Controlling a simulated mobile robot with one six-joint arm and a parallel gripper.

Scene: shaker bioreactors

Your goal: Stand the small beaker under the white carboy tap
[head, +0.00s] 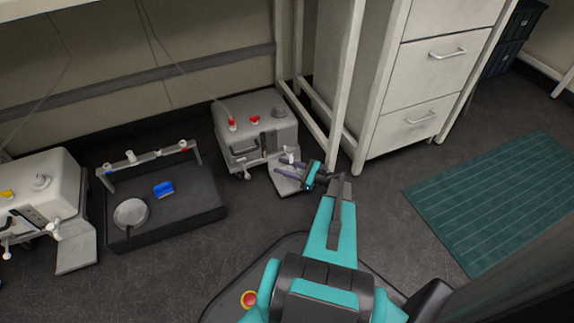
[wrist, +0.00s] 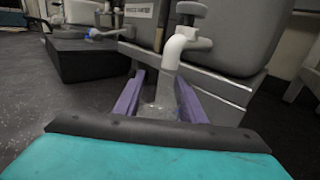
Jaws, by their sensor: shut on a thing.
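The small beaker (wrist: 158,103) is clear glass and shows faintly between the purple fingers of my gripper (wrist: 159,93) in the wrist view. My gripper is shut on it. The white tap (wrist: 178,46) of the carboy (wrist: 228,40) bends down just above and behind the beaker; I cannot tell whether its outlet is over the mouth. In the head view my gripper (head: 285,169) is low in front of the pale carboy (head: 257,135) with red caps, by its tap (head: 289,158) and the pale plate (head: 290,184) at its foot. The beaker's base is hidden.
Another pale carboy (head: 45,185) is farther left. A white frame leg (head: 345,90) and drawers (head: 425,90) stand close on the right.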

